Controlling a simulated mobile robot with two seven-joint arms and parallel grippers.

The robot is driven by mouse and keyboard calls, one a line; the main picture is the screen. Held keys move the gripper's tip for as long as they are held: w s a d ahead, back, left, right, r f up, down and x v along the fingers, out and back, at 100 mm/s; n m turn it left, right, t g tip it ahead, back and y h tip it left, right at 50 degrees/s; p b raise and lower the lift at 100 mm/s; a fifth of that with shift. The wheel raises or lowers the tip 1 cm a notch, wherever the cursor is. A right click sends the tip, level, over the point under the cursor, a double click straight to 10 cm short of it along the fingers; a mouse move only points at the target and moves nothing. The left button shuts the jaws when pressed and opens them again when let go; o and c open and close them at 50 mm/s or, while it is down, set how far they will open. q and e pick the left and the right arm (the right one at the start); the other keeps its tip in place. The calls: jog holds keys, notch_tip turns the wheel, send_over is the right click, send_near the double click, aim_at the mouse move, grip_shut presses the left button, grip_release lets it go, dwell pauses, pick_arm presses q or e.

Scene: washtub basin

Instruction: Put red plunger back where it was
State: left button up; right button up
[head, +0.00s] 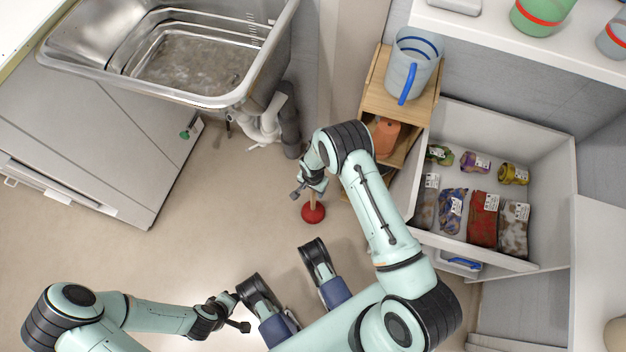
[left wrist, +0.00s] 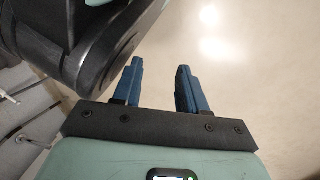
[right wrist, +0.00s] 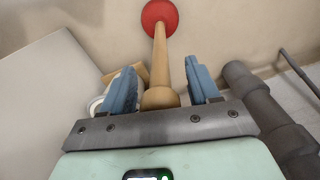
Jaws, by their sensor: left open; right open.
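The red plunger stands on the floor, its red cup (head: 313,213) down and its pale wooden handle rising to my right gripper (head: 313,188). In the right wrist view, the wooden handle (right wrist: 162,65) runs from the red cup to between the two blue fingers of the right gripper (right wrist: 162,88). These fingers are open, with a visible gap at the handle's right side. My left gripper (left wrist: 160,75) is open and empty over bare floor in the left wrist view. Its fingers are hard to make out in the head view.
A metal washtub (head: 190,60) stands at the upper left, with pipes (head: 270,122) below it. An open white drawer (head: 545,185) holds several packets. The floor left of the plunger is clear.

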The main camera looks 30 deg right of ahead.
notch_tip(320, 180, up, 9)
jog(key=p, duration=0.2)
jog(key=shift+r+p, duration=0.15)
jog(key=shift+p, duration=0.15)
jog(key=shift+r, duration=1)
jog(key=shift+s+r+p, duration=0.1)
jog(key=shift+s+p, duration=0.05)
jog(key=shift+p, duration=0.15)
pick_arm(q)
jog(key=w+d+r+t, duration=0.1)
jog(key=w+r, duration=0.3)
jog(key=r, duration=0.1)
jog(key=shift+d+r+t, duration=0.25)
jog(key=shift+r+t, duration=0.05)
jog(key=shift+t, duration=0.1)
pick_arm(e)
jog(key=s+a+f+n+t+y, duration=0.1)
jog(key=s+a+n, duration=0.1)
jog(key=s, duration=0.6)
jog(key=s+a+n+t+y, duration=0.1)
jog(key=s+a+n+t, duration=0.1)
jog(key=s+n, duration=0.3)
jog(key=s+a, duration=0.1)
jog(key=s, duration=0.2)
jog(key=shift+s+a+f, duration=0.15)
jog(key=shift+a+f, duration=0.15)
jog(key=shift+f, duration=0.1)
pick_arm(q)
jog(key=shift+s, duration=0.1)
